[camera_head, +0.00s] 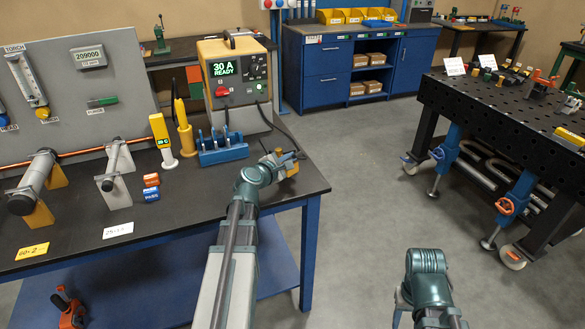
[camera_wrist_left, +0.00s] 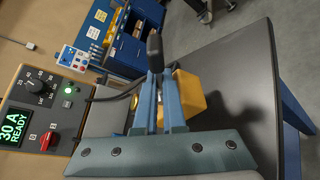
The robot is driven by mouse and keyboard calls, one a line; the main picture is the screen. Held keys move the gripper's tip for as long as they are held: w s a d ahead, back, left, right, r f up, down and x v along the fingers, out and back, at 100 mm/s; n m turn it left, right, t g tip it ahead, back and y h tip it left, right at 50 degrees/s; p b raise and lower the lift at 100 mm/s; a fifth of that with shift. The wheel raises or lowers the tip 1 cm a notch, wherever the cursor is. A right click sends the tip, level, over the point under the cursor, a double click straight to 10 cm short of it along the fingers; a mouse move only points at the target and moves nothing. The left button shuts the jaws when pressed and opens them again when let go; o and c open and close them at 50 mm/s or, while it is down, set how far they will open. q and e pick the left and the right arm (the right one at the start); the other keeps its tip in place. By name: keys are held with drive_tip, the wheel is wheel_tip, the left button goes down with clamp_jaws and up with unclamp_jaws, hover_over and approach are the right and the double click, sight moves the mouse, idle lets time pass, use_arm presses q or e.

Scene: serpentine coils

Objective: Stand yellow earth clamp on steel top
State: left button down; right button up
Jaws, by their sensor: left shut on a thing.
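My left gripper (camera_head: 280,158) is at the right end of the dark bench top (camera_head: 235,172). It is shut on the yellow earth clamp (camera_head: 291,168). In the left wrist view the blue fingers of my left gripper (camera_wrist_left: 159,95) close on the clamp, whose yellow block (camera_wrist_left: 190,95) shows beside the right finger. A dark rounded piece rises beyond the fingertips. The fingers hide part of the clamp, and I cannot tell whether it touches the bench. A black perforated steel table top (camera_head: 490,105) is at right. Only a link of my right arm shows, not its gripper.
The welding power source (camera_head: 237,80) reads 30 A READY. A blue rack (camera_head: 222,150) and a yellow-handled torch (camera_head: 162,140) stand left of my left gripper. Pipes on stands (camera_head: 114,170) are farther left. Open grey floor (camera_head: 360,180) lies between bench and perforated table.

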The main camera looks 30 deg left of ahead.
use_arm(q)
drive_tip(key=f, duration=0.1)
drive_tip(key=b, duration=0.1)
drive_tip(key=f, duration=0.1)
drive_tip(key=shift+s+a+f+b, duration=0.1)
drive_tip(key=shift+s+f+b, duration=0.15)
drive_tip(key=shift+f+b, duration=0.1)
drive_tip(key=shift+f, duration=0.15)
drive_tip(key=c, duration=1)
unclamp_jaws()
